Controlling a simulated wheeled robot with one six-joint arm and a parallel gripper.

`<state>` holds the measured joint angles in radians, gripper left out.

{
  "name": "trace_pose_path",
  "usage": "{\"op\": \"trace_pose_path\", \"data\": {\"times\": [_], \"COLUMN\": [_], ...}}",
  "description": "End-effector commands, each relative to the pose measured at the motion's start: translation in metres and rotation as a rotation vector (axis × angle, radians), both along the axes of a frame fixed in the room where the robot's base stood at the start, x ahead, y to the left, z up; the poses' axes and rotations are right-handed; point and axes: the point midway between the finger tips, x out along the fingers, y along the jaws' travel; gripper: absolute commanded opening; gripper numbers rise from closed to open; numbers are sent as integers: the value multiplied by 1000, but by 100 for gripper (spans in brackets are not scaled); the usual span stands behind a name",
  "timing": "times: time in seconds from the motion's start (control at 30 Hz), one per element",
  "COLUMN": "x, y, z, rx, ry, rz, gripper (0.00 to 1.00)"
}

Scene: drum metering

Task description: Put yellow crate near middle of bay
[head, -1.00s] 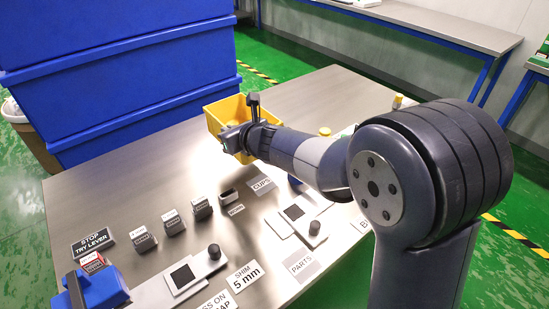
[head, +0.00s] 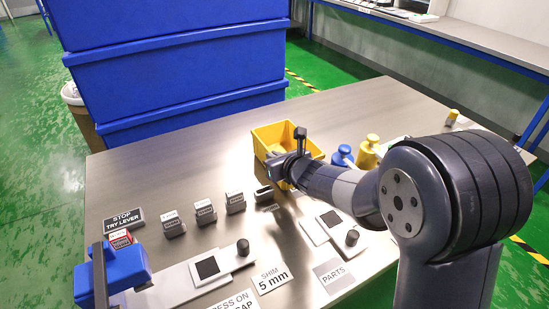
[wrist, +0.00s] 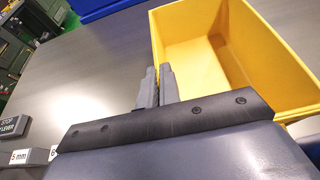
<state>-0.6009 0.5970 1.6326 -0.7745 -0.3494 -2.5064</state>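The yellow crate (head: 291,127) is an open-topped box towards the far side of the metal table, beside the stack of blue bins. It fills the upper right of the wrist view (wrist: 195,55) and looks empty in the part I see. My gripper (head: 277,160) is at its near side. In the wrist view my two fingers (wrist: 158,84) are close together, with the crate's near-left wall edge running between them. I cannot tell whether the crate rests on the table or is slightly raised. No bay outline is clear; my arm hides part of the table.
Small grey blocks (head: 204,212) stand in a row nearer me. A blue weight (head: 342,156) and a yellow weight (head: 368,153) stand right of the crate. The blue bins (head: 190,75) rise behind left. A PARTS label (head: 334,276) lies in front.

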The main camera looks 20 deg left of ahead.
Motion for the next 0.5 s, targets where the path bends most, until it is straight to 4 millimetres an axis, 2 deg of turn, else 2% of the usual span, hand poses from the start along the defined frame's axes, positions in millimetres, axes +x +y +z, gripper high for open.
{"op": "trace_pose_path", "data": {"times": [0.2, 0.23, 0.3, 0.5], "x": [0, 0, 0, 0], "y": [0, 0, 0, 0], "z": [-3, -2, -2, -2], "rx": [0, -1, -1, -1], "ry": [-3, -1, -1, 0], "rz": [1, 0, 0, 0], "gripper": [0, 6, 12, 25]}}
